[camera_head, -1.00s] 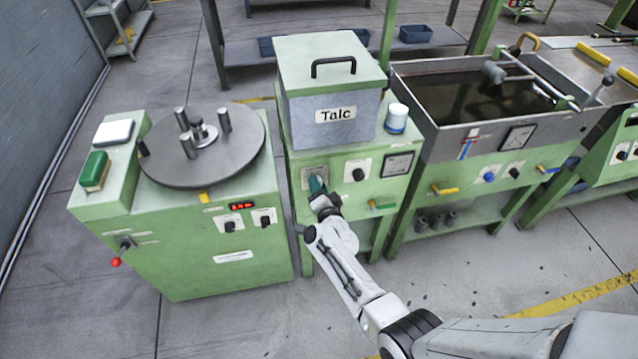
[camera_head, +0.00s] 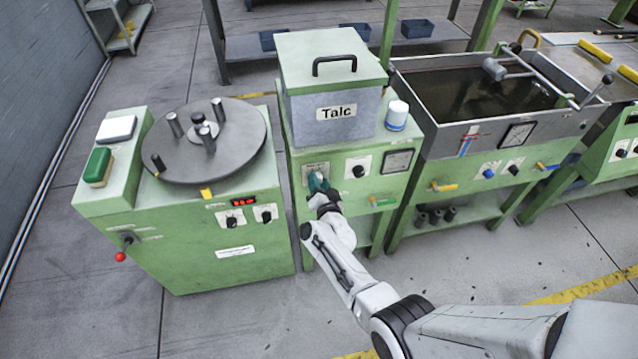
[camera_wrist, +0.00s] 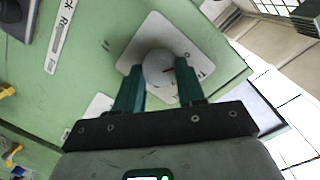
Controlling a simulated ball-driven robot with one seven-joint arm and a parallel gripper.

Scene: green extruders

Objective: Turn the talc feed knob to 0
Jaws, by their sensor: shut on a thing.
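The green talc feeder's tank (camera_head: 333,100) stands in the middle of the head view, labelled "Talc". My gripper (camera_head: 318,183), with teal fingers, is at the left dial plate (camera_head: 310,170) on its front panel. In the wrist view my gripper (camera_wrist: 160,78) has one finger on each side of a round grey knob (camera_wrist: 158,66) and is shut on it.
A second, black knob (camera_head: 358,171) and a gauge (camera_head: 398,161) lie right of the gripped one. A yellow-handled valve (camera_head: 383,201) is below. A machine with a round turntable (camera_head: 238,140) stands left; a water trough (camera_head: 470,95) stands right. Floor in front is clear.

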